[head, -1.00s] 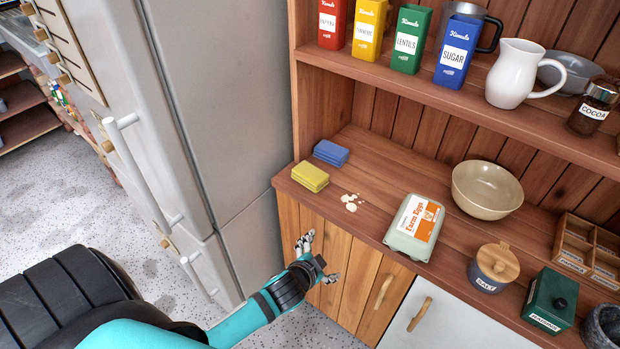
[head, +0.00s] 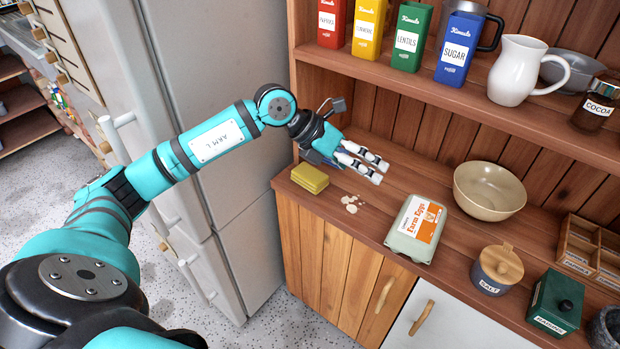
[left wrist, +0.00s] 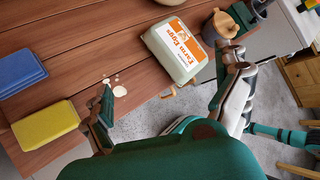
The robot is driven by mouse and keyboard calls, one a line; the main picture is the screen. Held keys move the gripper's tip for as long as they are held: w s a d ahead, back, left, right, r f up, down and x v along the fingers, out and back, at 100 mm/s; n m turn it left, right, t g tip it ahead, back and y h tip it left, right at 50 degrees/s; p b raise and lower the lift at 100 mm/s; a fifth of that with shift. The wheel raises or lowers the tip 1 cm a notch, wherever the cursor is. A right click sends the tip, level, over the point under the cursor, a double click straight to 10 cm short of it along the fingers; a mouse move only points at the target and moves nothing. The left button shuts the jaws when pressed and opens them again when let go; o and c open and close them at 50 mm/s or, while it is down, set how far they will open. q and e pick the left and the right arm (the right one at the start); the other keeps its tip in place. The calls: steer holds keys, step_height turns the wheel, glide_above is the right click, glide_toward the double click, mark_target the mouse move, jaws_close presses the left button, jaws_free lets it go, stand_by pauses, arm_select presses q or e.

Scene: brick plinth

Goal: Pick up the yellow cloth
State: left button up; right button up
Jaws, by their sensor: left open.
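The yellow cloth (head: 310,178) lies folded flat on the wooden counter near its left front corner. It also shows in the left wrist view (left wrist: 45,126) at the lower left. My left gripper (head: 378,171) is open and empty above the counter, behind and to the right of the cloth. Its fingers also show in the left wrist view (left wrist: 172,92), spread wide, with the cloth to the left of them. The blue cloth (left wrist: 21,70) lies beside the yellow one; in the head view my gripper hides it. My right gripper is not in view.
An egg carton (head: 405,243), a beige bowl (head: 489,200) and a salt jar (head: 495,272) stand further right. A shelf (head: 440,100) with tins and a white jug (head: 515,75) overhangs the counter. The fridge (head: 235,190) stands left.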

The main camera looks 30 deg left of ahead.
arm_select(q)
steer(key=a+r+n+y, duration=0.15)
steer(key=a+y, duration=0.55)
steer(key=a, duration=0.9)
glide_above(309, 173)
steer(key=s, duration=0.2)
steer(key=shift+g, duration=0.4)
step_height(309, 173, down, 11)
steer(key=shift+r+p, duration=0.15)
steer(key=shift+p, duration=0.25)
steer(key=x, duration=0.5)
steer(key=shift+a+p, duration=0.2)
steer(key=shift+p, duration=0.2)
steer(key=c, duration=0.9)
